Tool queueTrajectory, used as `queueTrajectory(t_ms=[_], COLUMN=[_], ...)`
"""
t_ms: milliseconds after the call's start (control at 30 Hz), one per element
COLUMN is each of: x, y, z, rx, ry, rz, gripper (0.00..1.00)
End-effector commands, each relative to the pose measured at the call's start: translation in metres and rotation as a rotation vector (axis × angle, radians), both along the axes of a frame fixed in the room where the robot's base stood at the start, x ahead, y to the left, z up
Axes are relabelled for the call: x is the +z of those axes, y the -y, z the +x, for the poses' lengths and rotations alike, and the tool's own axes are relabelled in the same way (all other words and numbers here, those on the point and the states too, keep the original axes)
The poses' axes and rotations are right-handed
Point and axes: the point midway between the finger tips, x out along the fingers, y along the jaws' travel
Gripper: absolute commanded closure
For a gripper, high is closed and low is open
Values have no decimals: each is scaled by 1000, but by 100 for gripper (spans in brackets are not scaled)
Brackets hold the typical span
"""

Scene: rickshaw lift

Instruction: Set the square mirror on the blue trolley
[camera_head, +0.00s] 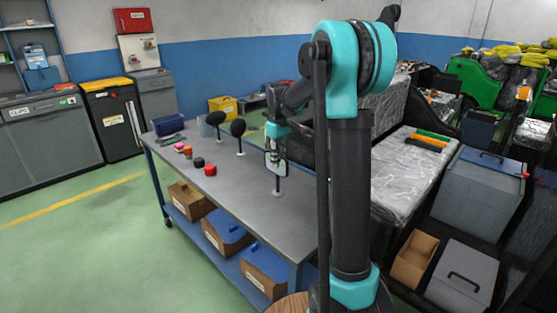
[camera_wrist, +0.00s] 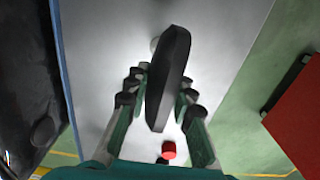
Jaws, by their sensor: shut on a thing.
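The square mirror (camera_head: 276,163), dark-framed on a stem, is over the grey top of a blue-framed bench on castors (camera_head: 225,190), which looks like the blue trolley. My gripper (camera_head: 275,145) is shut on the mirror from above. In the wrist view the dark mirror (camera_wrist: 169,80) is seen nearly edge-on between the fingers of my gripper (camera_wrist: 160,100). I cannot tell whether the mirror's foot touches the bench top.
Two dark round-headed mirrors (camera_head: 238,127) (camera_head: 215,118) stand at the bench's far end. A red cylinder (camera_head: 210,170) and several small coloured pieces lie nearby. The near bench top is mostly clear. Boxes (camera_head: 265,270) fill the lower shelf. A plastic-wrapped table (camera_head: 410,175) stands right.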

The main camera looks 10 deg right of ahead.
Motion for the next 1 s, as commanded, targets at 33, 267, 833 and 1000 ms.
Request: queueTrajectory(t_ms=[33, 267, 833, 1000], x=[-1, -2, 27, 63], y=[0, 0, 0, 0], z=[0, 0, 0, 0], rx=[0, 0, 0, 0], ry=[0, 0, 0, 0], rz=[0, 0, 0, 0], gripper=[100, 58, 56, 56])
